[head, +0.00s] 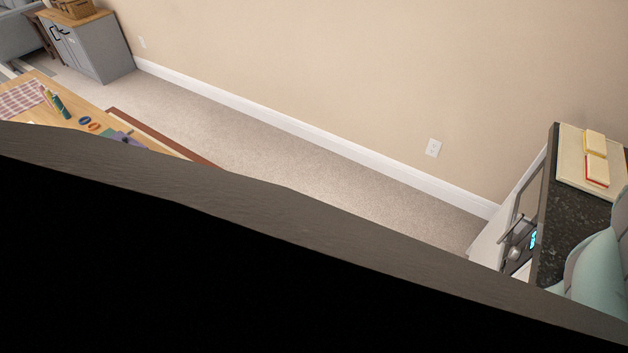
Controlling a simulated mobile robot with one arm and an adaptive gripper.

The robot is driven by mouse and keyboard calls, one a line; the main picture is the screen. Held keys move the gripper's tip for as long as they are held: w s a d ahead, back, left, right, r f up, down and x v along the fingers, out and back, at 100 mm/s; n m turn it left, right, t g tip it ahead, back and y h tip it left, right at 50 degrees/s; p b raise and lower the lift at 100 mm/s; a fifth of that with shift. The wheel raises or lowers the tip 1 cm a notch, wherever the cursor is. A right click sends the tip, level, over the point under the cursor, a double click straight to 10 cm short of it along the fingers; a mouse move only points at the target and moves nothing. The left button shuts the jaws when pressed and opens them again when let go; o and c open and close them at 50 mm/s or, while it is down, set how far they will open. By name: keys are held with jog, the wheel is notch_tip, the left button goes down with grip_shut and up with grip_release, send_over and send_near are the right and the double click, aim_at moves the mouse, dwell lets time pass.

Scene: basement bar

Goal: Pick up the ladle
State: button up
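I cannot make out a ladle in the head view. The wooden table (80,105) at the left holds several small items, too small to tell apart fully. My gripper is not in view. A large dark shape with a grey-brown edge fills the lower part of the picture and hides what lies behind it.
A checked cloth (22,98), a green bottle (60,106) and small rings (86,121) lie on the table. A grey cabinet (98,50) stands at the far left. Carpet (270,155) is open along the beige wall. An appliance (519,235) stands beside the counter.

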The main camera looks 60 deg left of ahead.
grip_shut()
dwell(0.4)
